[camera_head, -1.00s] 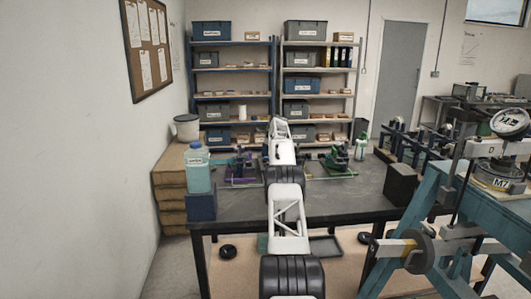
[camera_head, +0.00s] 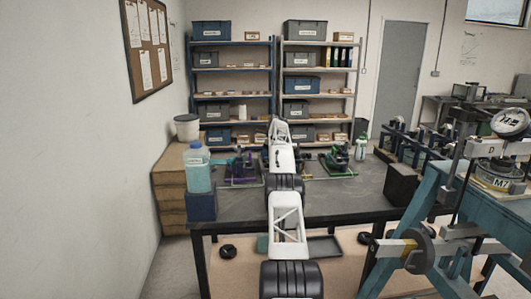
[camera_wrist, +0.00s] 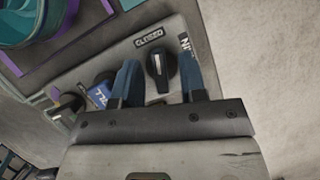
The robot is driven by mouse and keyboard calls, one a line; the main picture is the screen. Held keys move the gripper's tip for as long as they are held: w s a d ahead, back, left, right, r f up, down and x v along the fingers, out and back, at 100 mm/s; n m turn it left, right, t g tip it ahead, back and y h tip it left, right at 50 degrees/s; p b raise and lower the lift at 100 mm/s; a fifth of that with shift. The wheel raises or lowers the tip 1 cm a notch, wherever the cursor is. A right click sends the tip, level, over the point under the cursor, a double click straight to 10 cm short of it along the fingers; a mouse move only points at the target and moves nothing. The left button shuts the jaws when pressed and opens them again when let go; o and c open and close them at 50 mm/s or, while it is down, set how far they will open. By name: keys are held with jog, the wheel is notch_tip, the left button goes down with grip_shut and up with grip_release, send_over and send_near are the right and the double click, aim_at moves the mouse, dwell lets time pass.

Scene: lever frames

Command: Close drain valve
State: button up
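In the wrist view, a black valve knob (camera_wrist: 160,70) with a white pointer line sits on a pale grey panel (camera_wrist: 95,68), beside a "CLOSED" label (camera_wrist: 149,38). My gripper (camera_wrist: 159,58) is open, with one blue finger on each side of this knob. I cannot tell whether the fingers touch it. A second black knob (camera_wrist: 68,106) sits to the left, with a blue tag (camera_wrist: 103,92) between it and my left finger. I cannot read the word "drain" on any label. In the head view my own arm hides the gripper.
A teal round vessel (camera_wrist: 28,22) stands in a purple frame at the wrist view's upper left. In the head view, a purple rig (camera_head: 241,168) and a green rig (camera_head: 338,160) stand on the dark bench (camera_head: 330,200). A bottle (camera_head: 198,170) stands at its left corner.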

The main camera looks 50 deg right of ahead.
jog(key=shift+r+m, duration=0.25)
jog(key=shift+m, duration=0.25)
dwell(0.3)
jog(key=shift+m+h, duration=0.4)
jog(key=shift+m, duration=0.3)
jog(key=shift+s+m+t+h, duration=0.1)
jog(key=shift+m+t+h, duration=0.3)
jog(key=shift+m, duration=0.8)
jog(key=v, duration=0.7)
jog(key=w+a+r+n, duration=0.1)
jog(key=a+r+n, duration=0.2)
jog(key=a+n, duration=0.3)
jog(key=w+a+r+n+h, duration=0.1)
jog(key=w+a+r+n, duration=0.1)
jog(key=a+r+n, duration=0.2)
jog(key=w+a+r+n, duration=0.1)
jog(key=a+r+n, duration=0.2)
jog(key=a+n, duration=0.5)
jog(key=shift+w+r+n+g+h, duration=0.1)
jog(key=shift+n+g+h, duration=0.1)
jog(key=shift+n, duration=0.6)
jog(key=shift+w+r+n+g+h, duration=0.1)
jog(key=shift+r+n+g+h, duration=0.1)
jog(key=shift+n, duration=0.6)
jog(key=a+r+n, duration=0.2)
jog(key=a+n, duration=0.3)
jog(key=n, duration=0.1)
jog(key=shift+a+n, duration=0.3)
jog(key=shift+a, duration=0.1)
